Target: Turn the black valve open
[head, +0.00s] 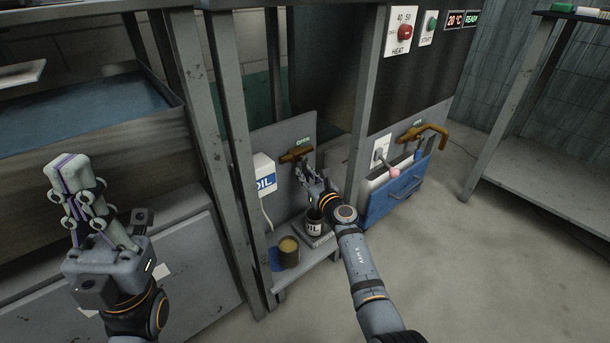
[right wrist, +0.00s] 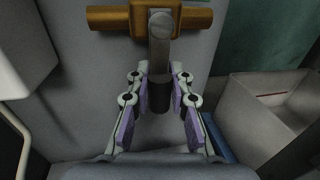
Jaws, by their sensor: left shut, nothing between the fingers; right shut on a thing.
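The black valve is on a brass-brown pipe fitting (head: 297,153) on the grey panel under a green OPEN label. In the right wrist view the fitting (right wrist: 155,18) is at the top. A grey lever (right wrist: 160,45) runs down from it to a black end (right wrist: 159,92). My right gripper (right wrist: 160,95) is shut on this black end, with a purple-padded finger on each side. In the head view the right gripper (head: 306,172) is just below the fitting and hides most of the lever. My left gripper (head: 68,165) is shut and empty at the left, pointing up.
A white OIL box (head: 264,174) hangs left of the valve. Two cans (head: 289,250) (head: 314,222) stand on the low shelf below. To the right are a blue bin (head: 398,190) and another brown pipe (head: 425,131). Grey posts (head: 225,120) flank the valve.

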